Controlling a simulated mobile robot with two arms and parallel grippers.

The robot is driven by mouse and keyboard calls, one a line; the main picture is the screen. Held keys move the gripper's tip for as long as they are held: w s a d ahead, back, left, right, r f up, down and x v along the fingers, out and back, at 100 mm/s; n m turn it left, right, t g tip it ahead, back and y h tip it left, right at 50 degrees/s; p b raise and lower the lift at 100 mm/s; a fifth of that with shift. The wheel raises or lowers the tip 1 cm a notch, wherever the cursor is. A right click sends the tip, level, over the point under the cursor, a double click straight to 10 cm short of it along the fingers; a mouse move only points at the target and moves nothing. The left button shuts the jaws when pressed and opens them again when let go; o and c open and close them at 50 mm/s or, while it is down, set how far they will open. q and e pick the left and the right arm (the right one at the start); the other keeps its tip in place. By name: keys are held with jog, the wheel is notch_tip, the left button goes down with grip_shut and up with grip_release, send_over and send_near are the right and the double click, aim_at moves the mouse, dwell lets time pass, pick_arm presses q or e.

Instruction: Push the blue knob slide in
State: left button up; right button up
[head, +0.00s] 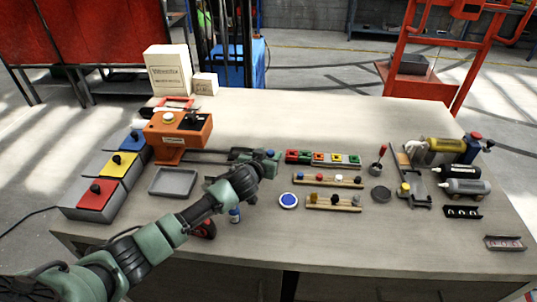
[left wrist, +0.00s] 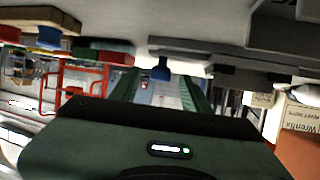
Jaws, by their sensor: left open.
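The blue knob (head: 270,153) shows as a small blue spot at the right end of a dark slide bar (head: 210,157). The bar runs left to an orange housing (head: 180,131). My left gripper (head: 266,158) is open at the knob, and its green fingers partly hide that end of the slide. In the left wrist view, which is upside down, the blue knob (left wrist: 160,70) appears between the two open green fingers (left wrist: 161,86). I cannot tell whether the fingers touch it. My right gripper is not in view.
Red and green blocks (head: 322,158) stand just right of the gripper. A grey tray (head: 173,182) and red, yellow and blue boxes (head: 97,198) are left. The back of the table is mostly clear.

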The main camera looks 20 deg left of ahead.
pick_arm(q)
grip_shut()
dwell(1.4)
